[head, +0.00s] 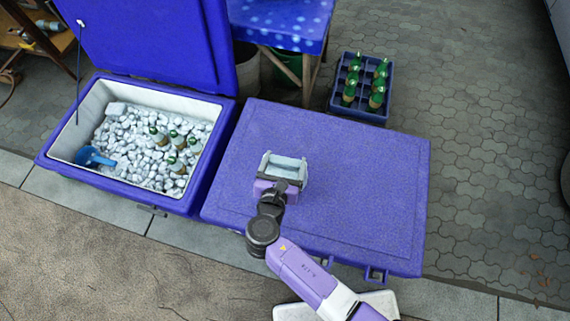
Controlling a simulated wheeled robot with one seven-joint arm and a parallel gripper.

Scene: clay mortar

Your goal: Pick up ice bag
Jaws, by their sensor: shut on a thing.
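My gripper (284,170) is above the closed lid of a blue cooler (371,188) in the head view. It is shut on a pale, translucent ice bag (286,163), which shows between its two fingers. The fingers and palm cover part of the bag. I cannot tell from this view whether the bag touches the lid or hangs above it.
An open blue cooler (52,165) at left holds ice, several green bottles (176,142) and a blue scoop (93,157). A blue crate (345,112) of bottles stands behind. A table with a spotted blue cloth (281,17) is at the back.

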